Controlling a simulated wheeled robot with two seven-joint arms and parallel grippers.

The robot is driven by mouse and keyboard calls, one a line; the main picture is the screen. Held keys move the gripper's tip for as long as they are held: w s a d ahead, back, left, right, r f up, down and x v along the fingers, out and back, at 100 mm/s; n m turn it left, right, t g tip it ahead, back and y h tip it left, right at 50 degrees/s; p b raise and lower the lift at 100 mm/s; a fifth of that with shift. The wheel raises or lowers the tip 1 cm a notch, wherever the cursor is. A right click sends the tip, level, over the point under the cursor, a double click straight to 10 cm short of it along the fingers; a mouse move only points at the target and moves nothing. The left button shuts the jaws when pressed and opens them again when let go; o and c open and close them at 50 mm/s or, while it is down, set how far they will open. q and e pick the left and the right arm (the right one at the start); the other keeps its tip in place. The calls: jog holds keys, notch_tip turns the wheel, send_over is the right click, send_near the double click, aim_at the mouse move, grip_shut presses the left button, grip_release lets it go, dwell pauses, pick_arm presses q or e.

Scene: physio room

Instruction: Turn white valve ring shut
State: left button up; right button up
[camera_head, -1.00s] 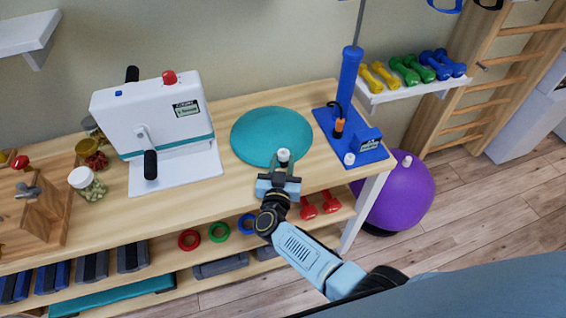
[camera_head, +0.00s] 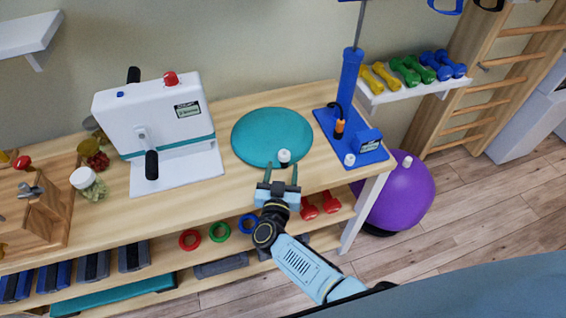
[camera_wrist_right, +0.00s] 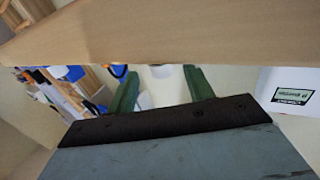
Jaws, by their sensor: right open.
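The white valve ring (camera_head: 284,156) sits at the front edge of the round teal cushion (camera_head: 262,137), which lies flat on the wooden table. My right gripper (camera_head: 282,173) is open at the table's front edge, just in front of the valve ring. Its two fingers point toward the ring, and nothing is clearly held between them. In the right wrist view the green fingers (camera_wrist_right: 161,90) stand apart, with pale shapes beyond them that I cannot identify surely. I cannot tell whether a fingertip touches the ring. My left gripper is not in view.
A blue pump (camera_head: 349,85) on its base stands right of the cushion. A white machine with a crank (camera_head: 150,112) and a jar (camera_head: 86,182) stand to the left. The wooden tabletop (camera_head: 215,200) is bare in front. A purple ball (camera_head: 402,195) is beside the table.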

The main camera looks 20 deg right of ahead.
jog(key=v, duration=1)
jog(key=shift+s+a+p, duration=0.15)
jog(key=shift+s+p, duration=0.2)
jog(key=shift+p, duration=0.05)
